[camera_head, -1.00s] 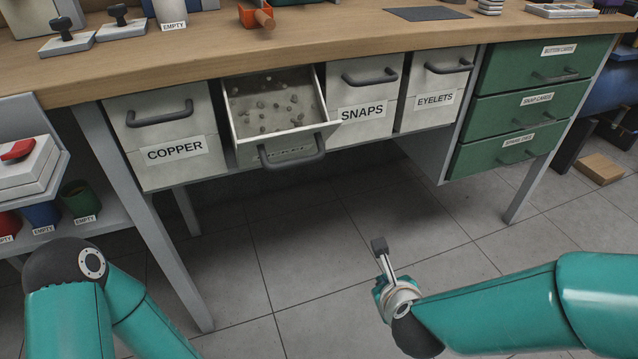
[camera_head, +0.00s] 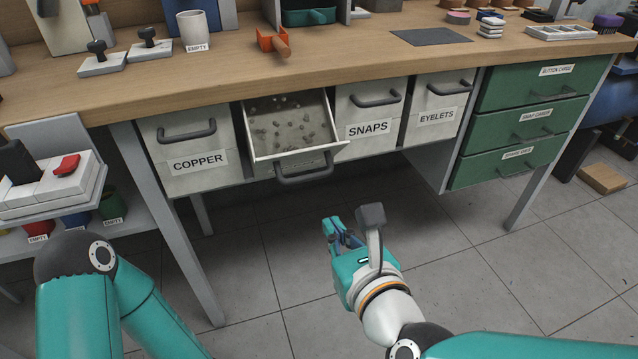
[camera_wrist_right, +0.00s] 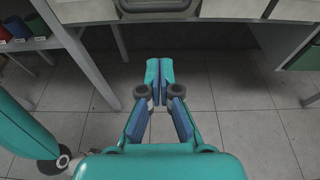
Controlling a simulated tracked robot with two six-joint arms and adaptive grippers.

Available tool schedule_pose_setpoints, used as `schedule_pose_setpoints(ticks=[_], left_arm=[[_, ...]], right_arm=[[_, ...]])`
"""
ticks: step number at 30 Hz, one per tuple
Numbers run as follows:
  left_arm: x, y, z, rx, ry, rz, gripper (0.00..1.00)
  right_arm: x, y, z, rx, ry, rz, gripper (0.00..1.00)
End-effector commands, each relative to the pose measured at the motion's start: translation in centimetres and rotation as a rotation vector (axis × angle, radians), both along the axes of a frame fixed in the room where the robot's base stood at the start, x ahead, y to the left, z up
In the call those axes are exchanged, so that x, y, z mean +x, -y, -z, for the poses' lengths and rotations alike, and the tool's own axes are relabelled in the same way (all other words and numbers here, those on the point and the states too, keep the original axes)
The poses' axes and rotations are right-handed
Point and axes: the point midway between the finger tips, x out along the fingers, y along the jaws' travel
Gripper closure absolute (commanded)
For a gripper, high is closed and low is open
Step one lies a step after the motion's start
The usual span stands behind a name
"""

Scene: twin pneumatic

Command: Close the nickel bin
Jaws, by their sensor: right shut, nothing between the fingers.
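The nickel bin (camera_head: 292,155) is a pale drawer under the bench, between the copper and snaps bins. It is pulled out and tilted forward, with several small round pieces inside. Its dark handle (camera_head: 304,173) covers most of its front label. A dark handle also shows at the top edge of the right wrist view (camera_wrist_right: 156,6). My right gripper (camera_head: 333,228) is shut and empty, in front of and below the bin, apart from it. Its closed fingers show in the right wrist view (camera_wrist_right: 160,72). My left arm is at the lower left; its gripper is out of view.
The copper bin (camera_head: 190,165), snaps bin (camera_head: 367,126) and eyelets bin (camera_head: 436,112) are shut beside it. Green drawers (camera_head: 525,118) stand at the right. The bench top (camera_head: 350,60) overhangs the bins. A bench leg (camera_head: 170,225) stands at the left. The floor below is clear.

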Motion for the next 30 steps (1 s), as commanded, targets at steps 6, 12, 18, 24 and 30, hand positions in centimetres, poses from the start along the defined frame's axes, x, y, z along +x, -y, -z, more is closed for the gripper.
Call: schedule_pose_setpoints(ticks=[6,12,18,24,30], left_arm=[[0.0,0.0,1.4,0.0,0.0,0.0,0.38],[0.0,0.0,0.7,0.0,0.0,0.0,0.38],[0.0,0.0,0.5,0.0,0.0,0.0,0.38],[0.0,0.0,0.5,0.0,0.0,0.0,0.38],[0.0,0.0,0.4,0.0,0.0,0.0,0.38]], right_arm=[[4.4,-1.4,1.7,0.0,-0.003,0.003,1.0],[6.9,-2.2,0.1,0.002,0.001,0.002,1.0],[7.9,-2.6,-0.5,0.0,0.0,0.002,1.0],[8.0,-2.6,-0.5,0.001,0.0,0.001,1.0],[8.0,-2.5,-0.5,0.0,-0.001,0.001,1.0]])
